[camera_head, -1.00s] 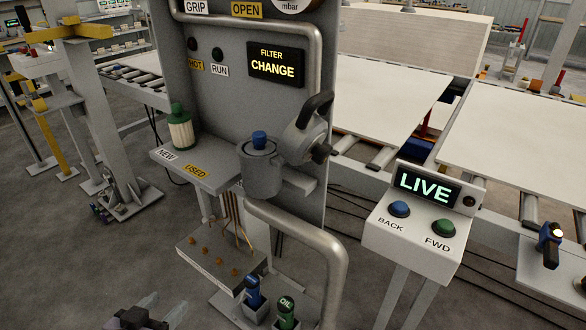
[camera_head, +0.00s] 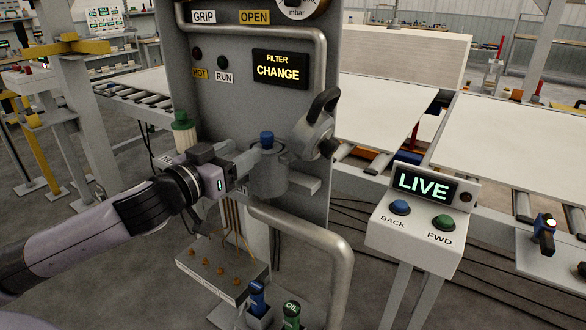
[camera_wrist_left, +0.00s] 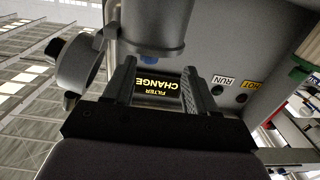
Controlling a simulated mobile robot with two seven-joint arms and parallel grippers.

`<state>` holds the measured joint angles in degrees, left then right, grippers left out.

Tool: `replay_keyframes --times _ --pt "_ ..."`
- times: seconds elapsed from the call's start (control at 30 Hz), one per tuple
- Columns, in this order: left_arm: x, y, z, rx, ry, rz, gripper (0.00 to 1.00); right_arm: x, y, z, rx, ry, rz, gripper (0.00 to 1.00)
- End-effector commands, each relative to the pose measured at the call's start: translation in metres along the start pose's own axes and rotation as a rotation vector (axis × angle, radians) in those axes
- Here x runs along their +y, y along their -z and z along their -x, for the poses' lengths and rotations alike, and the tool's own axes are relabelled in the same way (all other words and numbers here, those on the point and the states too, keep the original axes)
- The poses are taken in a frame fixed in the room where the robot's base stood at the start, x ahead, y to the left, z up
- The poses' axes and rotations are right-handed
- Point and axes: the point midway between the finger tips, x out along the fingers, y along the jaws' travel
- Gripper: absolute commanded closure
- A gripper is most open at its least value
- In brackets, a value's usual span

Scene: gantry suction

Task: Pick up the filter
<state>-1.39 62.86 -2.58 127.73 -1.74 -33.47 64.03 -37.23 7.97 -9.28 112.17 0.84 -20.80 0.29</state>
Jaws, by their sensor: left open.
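A filter with a green cap (camera_head: 182,120) and a pale body stands upright on the shelf at the NEW label, partly hidden behind my left gripper. A blue cap (camera_head: 266,138) tops the grey cylindrical housing (camera_head: 269,182) to its right. My left gripper (camera_head: 252,156) is open at the housing's left side, just below the blue cap; contact cannot be told. In the left wrist view, the picture is upside down: the open fingers (camera_wrist_left: 158,68) have the housing (camera_wrist_left: 150,28) beside them, a bit of blue cap (camera_wrist_left: 148,60) between them, and the green cap (camera_wrist_left: 312,62) at the right edge.
The grey panel shows a FILTER CHANGE display (camera_head: 279,69). A lid with a black handle (camera_head: 322,104) stands open right of the housing. A bent pipe (camera_head: 342,262) and a LIVE control box (camera_head: 415,230) are to the right. Bottles (camera_head: 257,296) stand below.

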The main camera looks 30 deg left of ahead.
Motion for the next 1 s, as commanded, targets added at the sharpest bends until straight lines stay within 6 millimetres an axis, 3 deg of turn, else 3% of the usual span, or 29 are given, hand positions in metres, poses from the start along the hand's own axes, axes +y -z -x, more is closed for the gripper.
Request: replay_keyframes --times 0.27,1.0 --pt "-0.001 0.01 -0.001 0.017 0.002 0.003 0.43 0.0 0.0 0.0 0.001 0.0 0.0 0.57" --pt "0.005 0.014 -0.039 0.018 0.001 0.003 0.43 0.002 0.009 0.007 -0.001 -0.004 0.005 0.57"
